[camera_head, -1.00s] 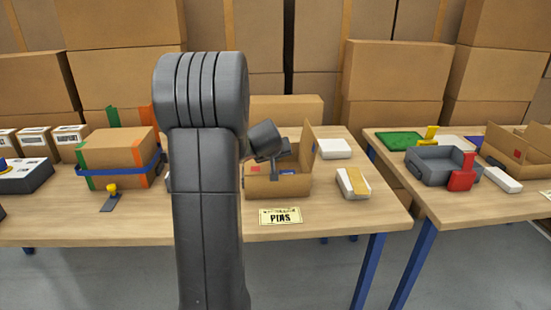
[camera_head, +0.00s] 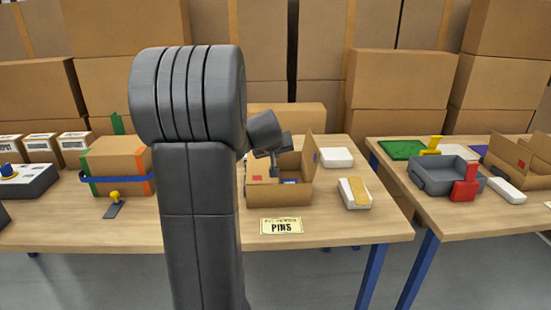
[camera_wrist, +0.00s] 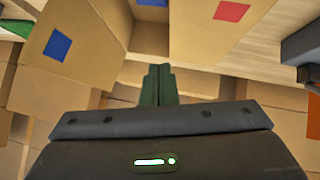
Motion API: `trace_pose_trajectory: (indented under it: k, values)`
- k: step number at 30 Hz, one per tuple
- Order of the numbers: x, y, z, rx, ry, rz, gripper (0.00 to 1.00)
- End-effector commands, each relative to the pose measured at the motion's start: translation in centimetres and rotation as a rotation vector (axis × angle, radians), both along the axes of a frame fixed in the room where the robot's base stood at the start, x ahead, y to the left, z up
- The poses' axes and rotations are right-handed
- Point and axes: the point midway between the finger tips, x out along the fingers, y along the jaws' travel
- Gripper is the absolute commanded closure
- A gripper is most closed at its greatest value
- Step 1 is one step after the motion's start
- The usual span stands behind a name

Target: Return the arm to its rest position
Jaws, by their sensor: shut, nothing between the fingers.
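My arm stands upright in front of the table in the head view and hides part of it. My gripper (camera_wrist: 160,72) shows in the wrist view with its two dark fingers together and nothing between them. In the head view the wrist end of my arm is in front of the open cardboard box (camera_head: 253,195), and the fingers are hard to make out there.
A PINS label (camera_head: 281,226) lies before the box. A white block (camera_head: 336,157) and a white-and-tan block (camera_head: 354,193) are to its right. A strapped carton (camera_head: 117,163) stands left. A second table holds a grey tray (camera_head: 440,190) with red and yellow clamps. Stacked cartons line the back.

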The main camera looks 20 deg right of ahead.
Motion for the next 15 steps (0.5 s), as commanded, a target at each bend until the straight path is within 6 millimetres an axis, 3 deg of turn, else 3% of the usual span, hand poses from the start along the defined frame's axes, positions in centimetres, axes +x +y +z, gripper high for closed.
trace_pose_trajectory:
  k: [6,15]
  values:
    - [-2.8,0.6,3.0,-0.002,-0.004,-0.001,1.0]
    - [-4.4,1.0,4.6,-0.002,-0.003,-0.001,1.0]
